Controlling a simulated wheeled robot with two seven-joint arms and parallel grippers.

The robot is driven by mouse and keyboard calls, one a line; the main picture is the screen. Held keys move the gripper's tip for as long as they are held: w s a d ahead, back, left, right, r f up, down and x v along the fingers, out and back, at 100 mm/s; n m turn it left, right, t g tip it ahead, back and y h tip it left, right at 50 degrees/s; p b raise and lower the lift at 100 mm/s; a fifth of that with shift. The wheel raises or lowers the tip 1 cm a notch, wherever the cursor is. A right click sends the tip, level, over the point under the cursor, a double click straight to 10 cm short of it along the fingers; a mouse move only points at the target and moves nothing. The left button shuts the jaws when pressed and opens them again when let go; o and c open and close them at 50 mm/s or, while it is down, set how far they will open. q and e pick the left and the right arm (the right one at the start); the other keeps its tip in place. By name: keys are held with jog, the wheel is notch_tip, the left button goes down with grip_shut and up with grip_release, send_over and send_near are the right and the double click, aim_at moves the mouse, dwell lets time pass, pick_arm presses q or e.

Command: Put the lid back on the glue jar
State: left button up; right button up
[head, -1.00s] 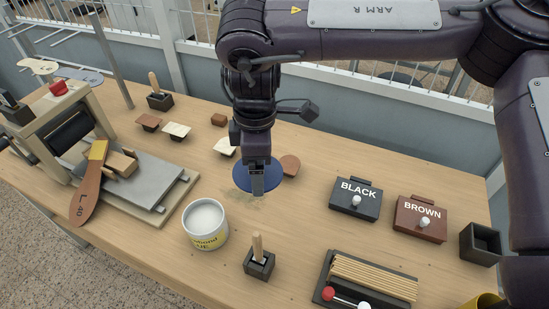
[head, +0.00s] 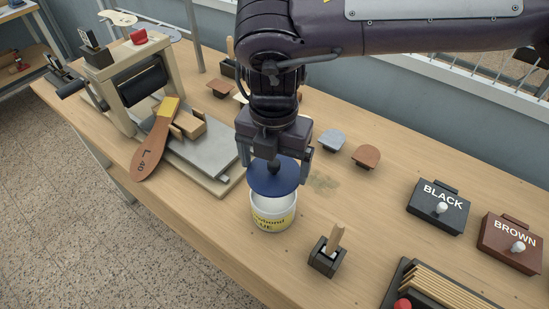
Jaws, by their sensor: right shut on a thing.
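The glue jar (head: 272,219) is white with a yellow label and stands upright on the table. The blue round lid (head: 272,181) is tilted over the jar's mouth and covers its far part; the near inside of the jar still shows. I cannot tell whether the lid touches the rim. My right gripper (head: 274,162) is shut on the lid's knob from above, with its fingers partly hidden by the wrist. My left gripper is not in view.
A stamping press (head: 130,85) with a brown leather piece (head: 152,150) stands left of the jar. A brush in a black holder (head: 328,257) stands close to the jar's right. Black (head: 439,207) and brown (head: 511,243) boxes sit at the right.

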aim_at(273, 175)
notch_tip(273, 175, down, 4)
jog(key=b, duration=0.2)
jog(key=shift+r+b, duration=0.15)
jog(key=shift+b, duration=0.2)
jog(key=shift+f+b, duration=0.5)
jog(key=shift+f, duration=0.4)
jog(key=shift+r, duration=0.1)
jog(key=shift+f, duration=0.2)
dwell(1.2)
jog(key=o, duration=0.7)
jog(key=shift+o, duration=0.2)
jog(key=shift+r+p, duration=0.1)
jog(key=shift+p, duration=0.2)
